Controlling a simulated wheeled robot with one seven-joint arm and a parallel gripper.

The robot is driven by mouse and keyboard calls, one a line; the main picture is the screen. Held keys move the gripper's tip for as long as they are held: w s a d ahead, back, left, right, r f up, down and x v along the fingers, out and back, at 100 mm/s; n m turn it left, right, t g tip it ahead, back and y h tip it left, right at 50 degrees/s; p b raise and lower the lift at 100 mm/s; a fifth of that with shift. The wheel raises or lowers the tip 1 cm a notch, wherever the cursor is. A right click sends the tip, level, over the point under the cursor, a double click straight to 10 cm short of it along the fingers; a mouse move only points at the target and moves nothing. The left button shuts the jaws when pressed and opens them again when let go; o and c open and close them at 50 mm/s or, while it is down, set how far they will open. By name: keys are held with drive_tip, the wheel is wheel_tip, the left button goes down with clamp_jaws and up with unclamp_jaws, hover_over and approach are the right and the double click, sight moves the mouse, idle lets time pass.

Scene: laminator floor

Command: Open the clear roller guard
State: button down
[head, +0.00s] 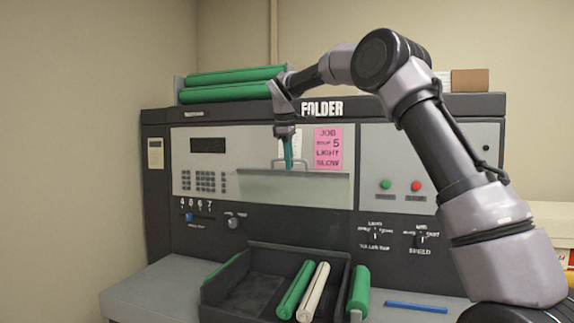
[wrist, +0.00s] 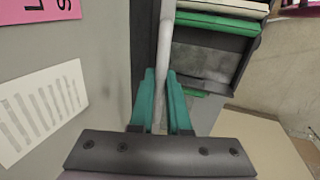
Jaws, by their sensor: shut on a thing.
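The clear roller guard (head: 325,189) is a see-through panel on the front of the folder machine, below the pink note. A thin grey handle (head: 301,161) stands at its upper edge. My gripper (head: 289,166) reaches down to this handle from above, with its teal fingers pointing downward. In the wrist view, the gripper's teal fingers (wrist: 160,80) lie on both sides of a pale grey handle bar (wrist: 165,45) and are shut on it. The fingers partly hide the handle in the head view.
A dark tray (head: 220,290) below holds a green roller (head: 296,290) and a cream roller (head: 313,291). Another green roller (head: 359,291) stands right of it. A blue bar (head: 416,307) lies on the ledge. Green (head: 385,184) and red (head: 417,186) buttons sit right of the guard.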

drive_tip(key=shift+w+d+f, duration=0.1)
drive_tip(key=shift+w, duration=0.05)
drive_tip(key=c, duration=0.9)
unclamp_jaws()
drive_tip(key=v, duration=1.1)
